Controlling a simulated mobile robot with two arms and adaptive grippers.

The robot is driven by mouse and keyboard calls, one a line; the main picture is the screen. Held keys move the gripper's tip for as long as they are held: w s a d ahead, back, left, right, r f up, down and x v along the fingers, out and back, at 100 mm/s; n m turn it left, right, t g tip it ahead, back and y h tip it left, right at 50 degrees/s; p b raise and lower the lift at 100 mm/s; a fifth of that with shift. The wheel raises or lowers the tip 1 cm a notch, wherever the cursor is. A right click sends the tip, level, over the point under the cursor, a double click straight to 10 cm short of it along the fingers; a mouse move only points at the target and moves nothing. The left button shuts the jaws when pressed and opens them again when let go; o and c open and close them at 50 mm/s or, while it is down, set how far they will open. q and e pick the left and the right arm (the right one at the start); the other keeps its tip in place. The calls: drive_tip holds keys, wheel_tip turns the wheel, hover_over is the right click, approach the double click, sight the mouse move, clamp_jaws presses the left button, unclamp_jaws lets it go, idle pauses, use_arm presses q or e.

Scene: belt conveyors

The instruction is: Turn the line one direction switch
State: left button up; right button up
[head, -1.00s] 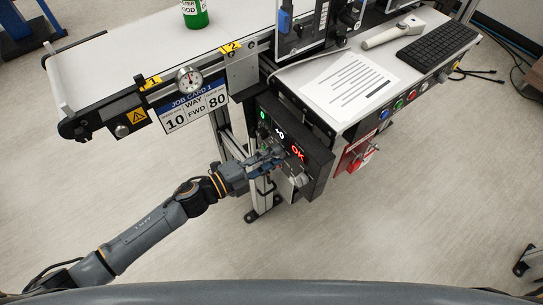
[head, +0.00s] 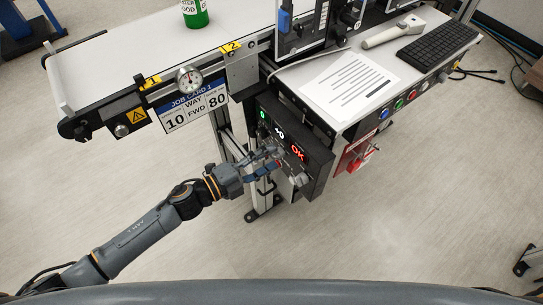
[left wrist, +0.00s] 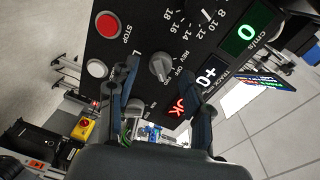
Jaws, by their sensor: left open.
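The line one control box (head: 318,172) hangs under the right end of the near conveyor. In the left wrist view its direction switch (left wrist: 160,68) is a grey knob beside the labels REV, OFF and FWD. I cannot tell for certain which label it points at. My left gripper (head: 276,158) is at the box face; it also shows in the left wrist view (left wrist: 160,78), open, its fingers apart on either side of the knob. I cannot tell whether they touch it. My right gripper is out of view.
A desk with a paper sheet (head: 350,84) and keyboard (head: 437,52) is right. The floor in front is clear.

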use_arm(q)
drive_tip(key=v, duration=1)
drive_tip(key=shift+s+a, duration=0.2)
